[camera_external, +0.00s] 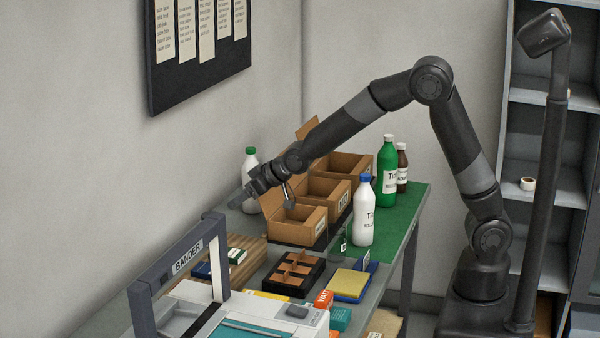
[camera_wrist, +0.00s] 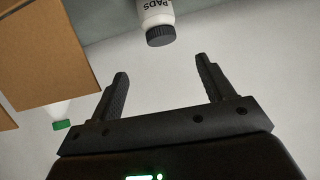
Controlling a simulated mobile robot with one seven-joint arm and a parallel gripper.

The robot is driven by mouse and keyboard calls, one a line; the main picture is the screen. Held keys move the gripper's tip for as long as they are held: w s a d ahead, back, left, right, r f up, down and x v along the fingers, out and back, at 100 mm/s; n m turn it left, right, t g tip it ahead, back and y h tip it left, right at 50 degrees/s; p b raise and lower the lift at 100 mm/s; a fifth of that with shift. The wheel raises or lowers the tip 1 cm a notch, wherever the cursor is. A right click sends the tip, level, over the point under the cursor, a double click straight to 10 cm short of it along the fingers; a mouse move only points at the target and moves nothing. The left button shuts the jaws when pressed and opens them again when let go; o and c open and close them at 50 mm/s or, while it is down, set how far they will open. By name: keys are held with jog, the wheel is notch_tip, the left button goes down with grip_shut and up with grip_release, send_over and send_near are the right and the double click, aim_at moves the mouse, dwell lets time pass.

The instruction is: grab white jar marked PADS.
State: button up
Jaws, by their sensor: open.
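The white jar marked PADS (camera_wrist: 155,12) shows at the top edge of the wrist view, upside down in the picture, with a dark ribbed cap. Its far part is cut off by the frame. My gripper (camera_wrist: 162,68) is open and empty, and the jar lies beyond its fingertips, roughly in line with the gap between them. In the external view my gripper (camera_external: 264,199) hangs over the back of the bench near the wall. I cannot make out the jar in that view.
Cardboard bins (camera_external: 297,232) stand right of my gripper; one bin also fills the wrist view's left side (camera_wrist: 50,50). A white bottle with a green cap (camera_external: 250,160) stands close behind the gripper. A blue-capped bottle (camera_external: 364,215) and green bottle (camera_external: 387,175) stand farther right.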

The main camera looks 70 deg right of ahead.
jog(key=shift+x, duration=6.9)
jog(key=shift+a, duration=0.15)
jog(key=shift+c, duration=0.3)
jog(key=shift+f, duration=0.1)
jog(key=c, duration=1.1)
